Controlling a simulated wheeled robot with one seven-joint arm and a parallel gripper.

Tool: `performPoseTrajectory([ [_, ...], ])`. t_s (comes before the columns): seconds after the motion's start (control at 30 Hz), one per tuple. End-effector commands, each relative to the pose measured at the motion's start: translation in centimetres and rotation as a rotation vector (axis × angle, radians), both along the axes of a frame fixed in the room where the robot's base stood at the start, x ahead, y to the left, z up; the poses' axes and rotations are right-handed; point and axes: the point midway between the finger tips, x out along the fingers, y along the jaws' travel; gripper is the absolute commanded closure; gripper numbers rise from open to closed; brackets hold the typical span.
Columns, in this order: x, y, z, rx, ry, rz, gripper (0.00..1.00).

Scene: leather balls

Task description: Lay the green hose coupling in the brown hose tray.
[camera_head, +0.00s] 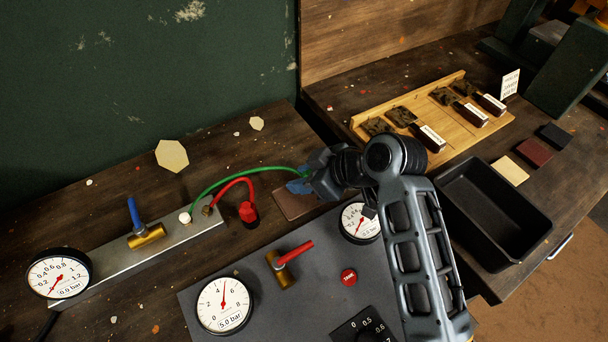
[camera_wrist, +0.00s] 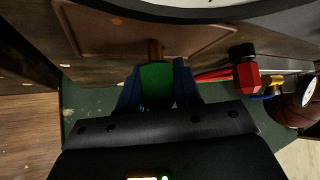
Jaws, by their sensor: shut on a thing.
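My gripper (camera_head: 300,184) is shut on the green hose coupling (camera_wrist: 157,84), which sits between the blue fingers in the wrist view, with a brass tip pointing ahead. In the head view the coupling is hidden by the fingers, and a green hose (camera_head: 235,174) arcs from the metal rail to them. The brown hose tray (camera_head: 296,207) is a shallow flat tray partly covered by my gripper. It also shows at the top of the wrist view (camera_wrist: 108,32), right by the coupling's tip. I cannot tell whether the coupling touches it.
A red coupling (camera_head: 249,213) on a red hose stands left of the tray. A gauge (camera_head: 354,222) is just right of it, and a grey panel (camera_head: 210,289) with a red-handled valve lies in front. A black bin (camera_head: 535,225) and wooden rack (camera_head: 463,137) are further right.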

Motion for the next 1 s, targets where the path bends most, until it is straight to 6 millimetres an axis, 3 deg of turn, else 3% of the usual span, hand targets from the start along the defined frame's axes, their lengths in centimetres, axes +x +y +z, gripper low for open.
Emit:
performPoseTrajectory([
  [0.13, 0.0, 0.0, -0.3, 0.000, 0.000, 0.000, 1.00],
  [0.17, 0.0, 0.0, -0.2, 0.000, 0.000, 0.000, 0.64],
  [0.4, 0.0, 0.0, -0.2, 0.000, 0.000, 0.000, 0.41],
  [0.77, -0.1, -0.4, 0.4, 0.001, -0.001, -0.002, 0.41],
  [1.0, -1.4, -3.1, 3.4, 0.002, -0.004, -0.003, 0.41],
])
